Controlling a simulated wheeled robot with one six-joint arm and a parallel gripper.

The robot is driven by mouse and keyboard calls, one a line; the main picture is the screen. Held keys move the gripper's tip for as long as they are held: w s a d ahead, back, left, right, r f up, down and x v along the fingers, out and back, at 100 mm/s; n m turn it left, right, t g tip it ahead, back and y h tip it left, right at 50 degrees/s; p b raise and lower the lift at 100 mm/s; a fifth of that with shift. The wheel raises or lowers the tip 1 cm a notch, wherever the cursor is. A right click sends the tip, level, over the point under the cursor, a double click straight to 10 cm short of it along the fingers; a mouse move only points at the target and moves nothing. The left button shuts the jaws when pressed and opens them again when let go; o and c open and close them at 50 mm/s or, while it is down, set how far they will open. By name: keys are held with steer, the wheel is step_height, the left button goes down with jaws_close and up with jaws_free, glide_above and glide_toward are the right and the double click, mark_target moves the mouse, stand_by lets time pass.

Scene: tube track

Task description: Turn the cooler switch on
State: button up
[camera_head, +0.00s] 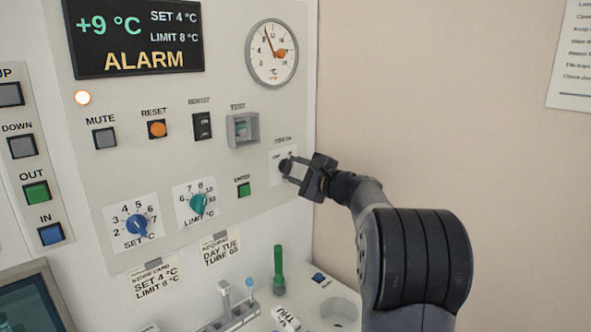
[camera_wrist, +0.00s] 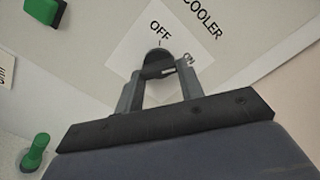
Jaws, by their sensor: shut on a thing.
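The cooler switch (camera_wrist: 158,58) is a dark round knob on a white plate marked OFF and ON, with the word COOLER beside it, in the wrist view. A pale mark on the knob lies near the ON label, though which way the knob points is hard to tell. In the head view the switch (camera_head: 286,166) is at the right edge of the panel, partly covered by the fingers. My gripper (camera_head: 290,168) is shut on the knob, one finger at each side; its fingers also show in the wrist view (camera_wrist: 158,80).
The panel (camera_head: 120,180) has a display (camera_head: 133,38) reading +9 °C and ALARM, a lit lamp (camera_head: 82,98), a gauge (camera_head: 271,52) and a green ENTER button (camera_head: 243,190) left of the switch.

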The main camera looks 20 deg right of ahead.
steer(key=shift+f+m, duration=0.1)
steer(key=shift+m, duration=0.8)
steer(key=o, duration=1)
steer(key=b+v, duration=0.2)
steer(key=v, duration=0.8)
steer(key=shift+s+d, duration=0.15)
steer(key=shift+s, duration=0.2)
steer(key=shift+w, duration=0.1)
